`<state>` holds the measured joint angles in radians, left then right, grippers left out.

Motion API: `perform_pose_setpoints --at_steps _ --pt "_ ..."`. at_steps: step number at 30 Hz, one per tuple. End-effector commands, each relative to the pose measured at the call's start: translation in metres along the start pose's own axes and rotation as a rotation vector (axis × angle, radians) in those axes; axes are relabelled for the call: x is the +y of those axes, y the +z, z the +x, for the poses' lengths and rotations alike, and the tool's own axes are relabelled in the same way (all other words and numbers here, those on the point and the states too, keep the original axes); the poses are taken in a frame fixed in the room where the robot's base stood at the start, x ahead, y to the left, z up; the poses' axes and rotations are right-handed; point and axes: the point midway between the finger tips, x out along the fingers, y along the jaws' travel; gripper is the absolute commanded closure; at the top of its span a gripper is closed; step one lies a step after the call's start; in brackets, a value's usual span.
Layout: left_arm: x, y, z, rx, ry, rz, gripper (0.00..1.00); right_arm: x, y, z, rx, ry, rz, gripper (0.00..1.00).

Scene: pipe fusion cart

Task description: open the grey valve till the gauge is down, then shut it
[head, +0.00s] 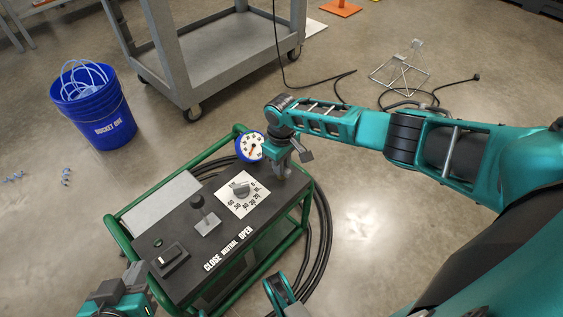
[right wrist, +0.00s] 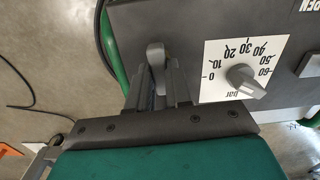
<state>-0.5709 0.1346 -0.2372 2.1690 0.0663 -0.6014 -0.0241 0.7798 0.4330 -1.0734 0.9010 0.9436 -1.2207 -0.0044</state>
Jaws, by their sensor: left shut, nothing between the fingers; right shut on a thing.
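A grey valve lever (right wrist: 155,58) stands on the black panel of the green-framed cart, between the fingers of my right gripper in the right wrist view. My right gripper (head: 283,168) is shut on it, at the panel's far right corner in the head view. The round pressure gauge (head: 250,146) has a white face and blue rim and sits just left of my right gripper. Its needle is too small to read surely. My left gripper (head: 136,276) is at the lower left, shut and empty, near the panel's front left corner, and partly cut off by the frame.
The panel also carries a grey knob (head: 240,189) on a white bar scale, a black lever (head: 199,204) labelled close, neutral, open, and a rocker switch (head: 170,257). A blue bucket (head: 96,112) and grey trolley (head: 215,50) stand behind. Black hoses (head: 325,225) lie beside the cart.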

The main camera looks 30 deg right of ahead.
Motion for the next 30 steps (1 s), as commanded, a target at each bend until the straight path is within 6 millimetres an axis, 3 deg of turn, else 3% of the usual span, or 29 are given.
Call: perform_pose_setpoints --at_steps 9,10,18,26,30 --pt "-0.001 0.003 -0.001 -0.006 -0.002 0.000 1.00 0.000 0.000 0.000 -0.001 0.000 -0.024 1.00" --pt "-0.001 0.003 -0.001 -0.006 -0.002 0.000 1.00 0.000 0.000 0.000 -0.001 0.000 -0.024 0.80" --pt "-0.001 0.002 0.000 -0.003 -0.003 0.001 1.00 0.000 0.000 0.000 -0.001 0.000 -0.023 0.55" --pt "-0.002 -0.002 0.000 0.002 -0.003 0.003 1.00 0.000 0.000 -0.003 0.000 0.000 -0.023 0.55" --pt "-0.002 -0.011 -0.006 0.008 -0.006 0.003 1.00 0.000 0.000 -0.020 0.001 0.000 -0.022 0.55"
